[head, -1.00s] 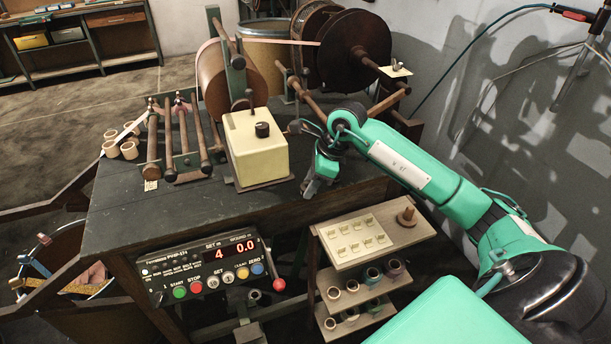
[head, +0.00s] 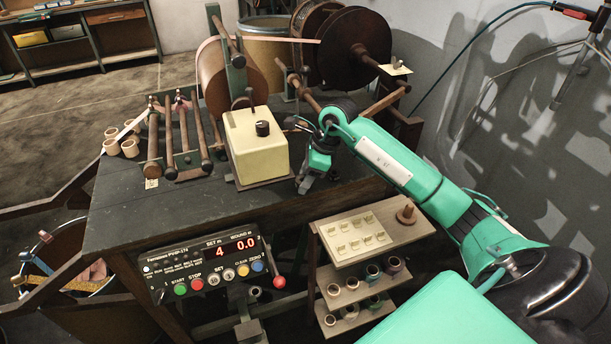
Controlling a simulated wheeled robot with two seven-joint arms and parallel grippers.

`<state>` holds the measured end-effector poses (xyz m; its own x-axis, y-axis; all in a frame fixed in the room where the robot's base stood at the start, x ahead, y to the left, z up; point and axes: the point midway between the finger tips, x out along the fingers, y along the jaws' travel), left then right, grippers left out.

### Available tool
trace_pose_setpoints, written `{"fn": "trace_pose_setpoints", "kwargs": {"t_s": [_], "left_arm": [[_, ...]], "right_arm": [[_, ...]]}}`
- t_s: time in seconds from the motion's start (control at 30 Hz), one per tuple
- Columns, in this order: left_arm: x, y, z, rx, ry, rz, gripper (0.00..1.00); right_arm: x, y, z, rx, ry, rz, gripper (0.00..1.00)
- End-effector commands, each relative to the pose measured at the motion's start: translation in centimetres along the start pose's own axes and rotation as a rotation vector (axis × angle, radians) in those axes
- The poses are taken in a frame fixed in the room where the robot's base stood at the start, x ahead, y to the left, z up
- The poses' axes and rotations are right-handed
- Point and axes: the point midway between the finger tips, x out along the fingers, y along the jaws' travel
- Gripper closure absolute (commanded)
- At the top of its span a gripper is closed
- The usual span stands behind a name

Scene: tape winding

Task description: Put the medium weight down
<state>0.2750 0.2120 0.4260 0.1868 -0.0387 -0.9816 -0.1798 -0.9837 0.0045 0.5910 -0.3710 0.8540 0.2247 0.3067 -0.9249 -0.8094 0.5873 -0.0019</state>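My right gripper (head: 305,183) hangs over the right front edge of the dark workbench (head: 130,215), just right of the cream box with a black knob (head: 256,150). Its fingers are small and point down; I cannot tell whether they are open or shut, or whether anything is between them. I cannot make out a medium weight anywhere with certainty. A brown peg on a round base (head: 406,213) stands at the back right of the small shelf top (head: 338,259), apart from the gripper. My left gripper is not in view.
A winding machine with a large brown disc (head: 212,85) and a dark reel (head: 350,45) stands at the back. A roller frame (head: 180,150) and several pale rings (head: 128,149) lie left. A control panel (head: 205,268) hangs in front. The bench's left front is clear.

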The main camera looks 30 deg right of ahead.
Motion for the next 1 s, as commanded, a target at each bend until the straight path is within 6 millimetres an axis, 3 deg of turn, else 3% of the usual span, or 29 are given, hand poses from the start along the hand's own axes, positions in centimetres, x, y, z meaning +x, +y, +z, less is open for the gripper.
{"fn": "trace_pose_setpoints", "kwargs": {"t_s": [0.43,0.6,0.8,1.0], "left_arm": [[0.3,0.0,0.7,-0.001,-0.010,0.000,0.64],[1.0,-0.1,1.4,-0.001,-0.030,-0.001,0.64],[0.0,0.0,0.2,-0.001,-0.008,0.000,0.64],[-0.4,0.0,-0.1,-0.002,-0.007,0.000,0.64]], "right_arm": [[-0.4,0.0,0.2,0.000,-0.001,0.000,0.43],[-3.8,-0.1,0.1,-0.002,0.000,-0.005,0.43],[-8.3,-0.1,0.1,-0.002,-0.001,-0.005,0.43],[-11.2,-0.1,0.1,0.000,0.000,-0.002,0.43]]}}
